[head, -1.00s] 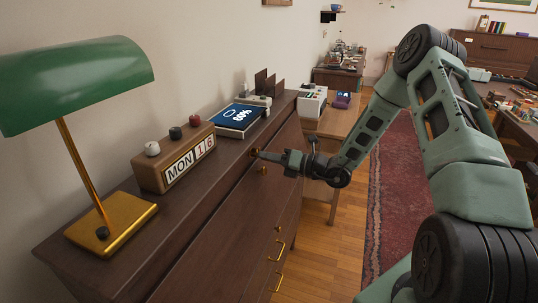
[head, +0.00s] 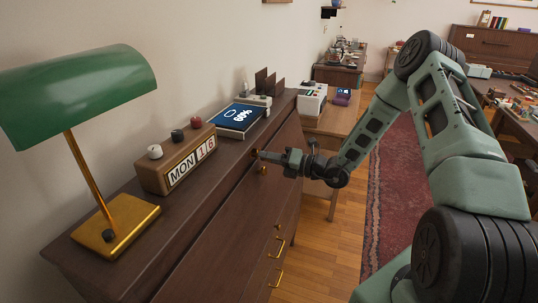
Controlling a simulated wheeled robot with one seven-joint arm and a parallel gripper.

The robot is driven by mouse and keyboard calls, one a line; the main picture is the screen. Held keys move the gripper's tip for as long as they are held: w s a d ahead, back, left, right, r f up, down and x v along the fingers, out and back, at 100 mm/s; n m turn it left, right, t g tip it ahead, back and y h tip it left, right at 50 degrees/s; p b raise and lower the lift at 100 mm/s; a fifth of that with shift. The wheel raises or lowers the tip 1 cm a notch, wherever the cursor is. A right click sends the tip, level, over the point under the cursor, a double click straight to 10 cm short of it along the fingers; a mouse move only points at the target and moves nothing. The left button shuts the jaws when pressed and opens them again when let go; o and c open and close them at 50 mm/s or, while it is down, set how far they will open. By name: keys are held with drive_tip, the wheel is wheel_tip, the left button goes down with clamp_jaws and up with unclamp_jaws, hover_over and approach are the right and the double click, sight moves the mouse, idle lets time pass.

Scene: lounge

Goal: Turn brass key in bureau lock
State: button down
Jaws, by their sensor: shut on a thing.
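The dark brown bureau (head: 208,246) runs along the wall, with its slanted front facing right. My gripper (head: 262,155) is at the upper part of that front, its fingertips against a small brass piece at the lock. The gripper is shut on the brass key, which is mostly hidden by the fingers and too small to show its angle.
On the bureau top stand a green-shaded brass lamp (head: 80,92), a wooden calendar block (head: 175,160) and a blue-screened device (head: 240,116). Brass drawer handles (head: 277,280) stick out lower down. Open floor (head: 335,250) lies right of the bureau.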

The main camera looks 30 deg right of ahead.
drive_tip(key=shift+a+r+m+p, duration=0.15)
drive_tip(key=shift+m+p, duration=0.85)
drive_tip(key=shift+m, duration=0.05)
drive_tip(key=shift+a+r+m+p, duration=0.1)
drive_tip(key=shift+m+p, duration=0.9)
drive_tip(key=shift+m, duration=0.05)
drive_tip(key=shift+r+m+p, duration=0.1)
drive_tip(key=shift+m+p, duration=1.1)
drive_tip(key=shift+m, duration=0.5)
drive_tip(key=c, duration=1.3)
unclamp_jaws()
drive_tip(key=shift+c, duration=0.2)
drive_tip(key=shift+f, duration=0.25)
